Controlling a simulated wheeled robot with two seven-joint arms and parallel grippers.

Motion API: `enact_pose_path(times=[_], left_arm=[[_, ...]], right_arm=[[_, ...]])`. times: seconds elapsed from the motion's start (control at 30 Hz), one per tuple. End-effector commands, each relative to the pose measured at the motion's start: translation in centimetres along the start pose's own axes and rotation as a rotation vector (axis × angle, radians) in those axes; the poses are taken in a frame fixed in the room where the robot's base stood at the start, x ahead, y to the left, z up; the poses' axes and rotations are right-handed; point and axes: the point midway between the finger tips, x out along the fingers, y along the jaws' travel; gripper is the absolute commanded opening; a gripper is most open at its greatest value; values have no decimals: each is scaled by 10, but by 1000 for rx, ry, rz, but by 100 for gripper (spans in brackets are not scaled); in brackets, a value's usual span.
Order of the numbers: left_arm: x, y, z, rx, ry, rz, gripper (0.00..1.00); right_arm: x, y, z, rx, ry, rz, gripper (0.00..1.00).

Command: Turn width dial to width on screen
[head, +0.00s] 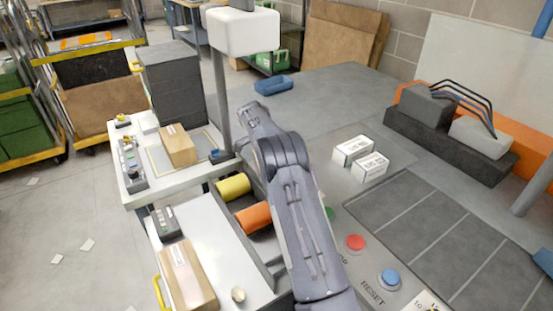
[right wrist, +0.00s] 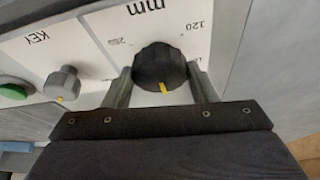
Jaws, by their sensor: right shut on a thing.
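The black width dial (right wrist: 158,68) sits on a white plate marked "mm", with 120 on its right and a number that looks like 200 on its left. Its yellow pointer mark faces the bottom of the right wrist view. My right gripper (right wrist: 160,71) has one finger on each side of the dial and is shut on it. In the head view, one of my arms crosses the middle, but neither gripper shows. A white box on a post (head: 243,32) stands at the top; I see no width reading on it.
A grey knob marked KEY (right wrist: 62,84) and a green button (right wrist: 13,92) lie left of the dial. In the head view, a red button (head: 355,242) and a blue RESET button (head: 389,278) sit on the grey bench. White boxes (head: 352,151) stand behind them.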

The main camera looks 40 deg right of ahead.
Motion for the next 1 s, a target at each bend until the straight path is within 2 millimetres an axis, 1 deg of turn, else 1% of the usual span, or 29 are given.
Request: enact_pose_path(times=[0.4, 0.43, 0.57, 0.87, 0.97, 1.0], left_arm=[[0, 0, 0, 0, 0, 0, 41], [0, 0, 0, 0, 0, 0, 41], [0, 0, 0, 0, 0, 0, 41], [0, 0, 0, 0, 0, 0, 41], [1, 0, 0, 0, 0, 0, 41], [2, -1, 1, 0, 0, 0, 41]], right_arm=[[0, 0, 1, 5, -2, 3, 30], [0, 0, 1, 5, -2, 3, 56], [0, 0, 0, 5, -1, 2, 73], [-2, 0, 0, 4, -1, 1, 73], [-11, -1, 0, 4, 0, -2, 73], [-17, -1, 0, 4, 0, -2, 73]])
